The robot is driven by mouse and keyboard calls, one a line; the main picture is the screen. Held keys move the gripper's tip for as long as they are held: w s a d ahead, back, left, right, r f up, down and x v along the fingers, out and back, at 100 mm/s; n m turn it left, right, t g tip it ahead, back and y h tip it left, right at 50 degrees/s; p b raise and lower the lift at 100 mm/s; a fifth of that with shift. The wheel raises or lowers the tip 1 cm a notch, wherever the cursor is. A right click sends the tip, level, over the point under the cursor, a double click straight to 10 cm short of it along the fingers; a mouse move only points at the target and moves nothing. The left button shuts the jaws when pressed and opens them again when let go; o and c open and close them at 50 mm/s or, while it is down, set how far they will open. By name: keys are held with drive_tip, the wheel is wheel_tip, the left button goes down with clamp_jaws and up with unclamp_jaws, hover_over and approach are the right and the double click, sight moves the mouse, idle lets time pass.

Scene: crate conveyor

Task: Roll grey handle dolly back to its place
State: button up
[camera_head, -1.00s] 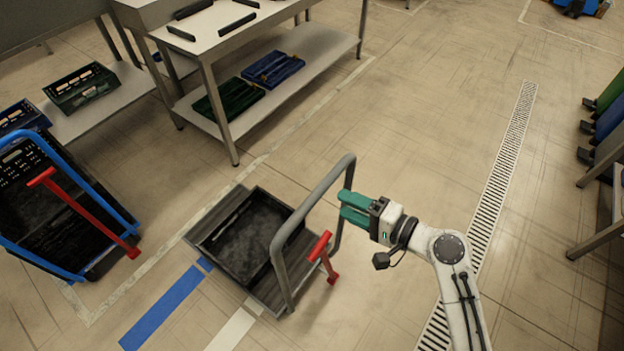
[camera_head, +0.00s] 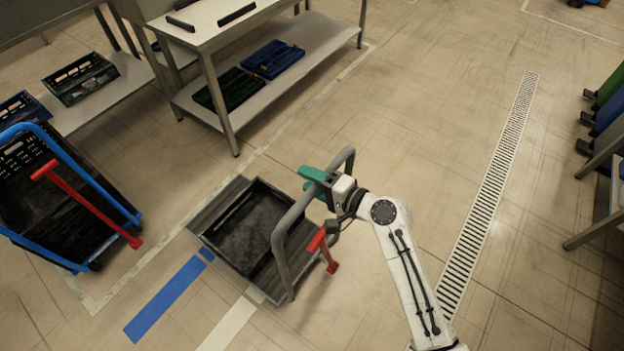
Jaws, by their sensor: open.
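The grey handle dolly (camera_head: 221,206) stands on the floor left of the middle. Its bent grey handle (camera_head: 279,240) rises on the right side, and a red lever (camera_head: 321,241) stands beside it. A dark crate (camera_head: 284,202) lies on its deck. My gripper (camera_head: 310,184), with green fingers, is open at the upper part of the handle. The fingers reach across the bar; whether they touch it I cannot tell. Part of the bar is hidden behind the gripper.
A blue handle dolly (camera_head: 112,184) with a red lever stands at the left. Blue (camera_head: 165,299) and white (camera_head: 229,325) floor stripes lie in front of the grey dolly. A steel table (camera_head: 226,139) stands behind. A drain grate (camera_head: 490,195) runs along open floor at right.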

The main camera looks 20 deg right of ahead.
drive_tip(key=shift+c, duration=0.2)
clamp_jaws()
drive_tip(key=shift+w, duration=0.1)
